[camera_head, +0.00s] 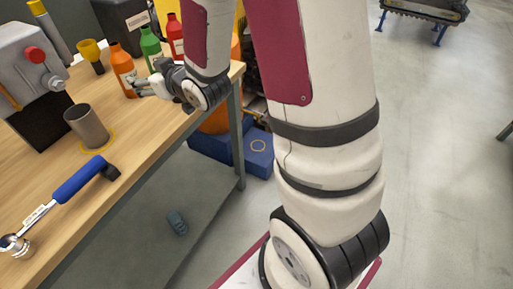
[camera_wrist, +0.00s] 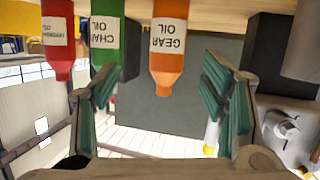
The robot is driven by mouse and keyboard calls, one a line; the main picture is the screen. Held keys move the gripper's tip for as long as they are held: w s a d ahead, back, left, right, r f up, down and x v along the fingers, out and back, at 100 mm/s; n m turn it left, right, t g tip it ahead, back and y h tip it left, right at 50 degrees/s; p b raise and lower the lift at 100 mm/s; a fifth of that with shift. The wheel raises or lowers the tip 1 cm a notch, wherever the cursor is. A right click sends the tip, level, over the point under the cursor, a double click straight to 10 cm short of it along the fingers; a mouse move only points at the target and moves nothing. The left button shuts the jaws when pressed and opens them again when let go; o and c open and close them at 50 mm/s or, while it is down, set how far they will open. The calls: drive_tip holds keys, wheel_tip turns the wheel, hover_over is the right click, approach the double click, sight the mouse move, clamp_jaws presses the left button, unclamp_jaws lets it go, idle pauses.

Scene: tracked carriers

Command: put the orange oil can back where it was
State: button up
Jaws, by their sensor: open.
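The orange oil can (camera_head: 123,70) is a bottle standing upright on the wooden bench. In the wrist view, which is upside down, it is the orange bottle labelled GEAR OIL (camera_wrist: 168,42). My gripper (camera_head: 147,88) is at bench height close to this bottle. In the wrist view my gripper (camera_wrist: 160,85) is open, with the bottle ahead and in the gap between the finger lines, and nothing is clamped.
A green bottle (camera_head: 150,46) and a red bottle (camera_head: 175,36) stand beside the orange one. A yellow funnel (camera_head: 91,54), a grey machine (camera_head: 30,65) and a blue-handled wrench (camera_head: 80,178) are also on the bench (camera_head: 140,130).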

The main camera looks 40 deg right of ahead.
drive_tip(key=s+r+g, duration=0.2)
drive_tip(key=s+g, duration=0.2)
drive_tip(key=s, duration=0.9)
drive_tip(key=s+a+r+m+g, duration=0.1)
drive_tip(key=s+g, duration=0.4)
drive_tip(key=s, duration=0.8)
drive_tip(key=s+a+r+m+g+h, duration=0.1)
drive_tip(key=s+r+g, duration=0.2)
drive_tip(key=s, duration=1.1)
drive_tip(key=shift+r+g, duration=0.15)
drive_tip(key=shift+g, duration=0.65)
wheel_tip(320, 180, up, 18)
drive_tip(key=t+p, duration=0.3)
drive_tip(key=p, duration=1.3)
drive_tip(key=shift+a+r, duration=0.15)
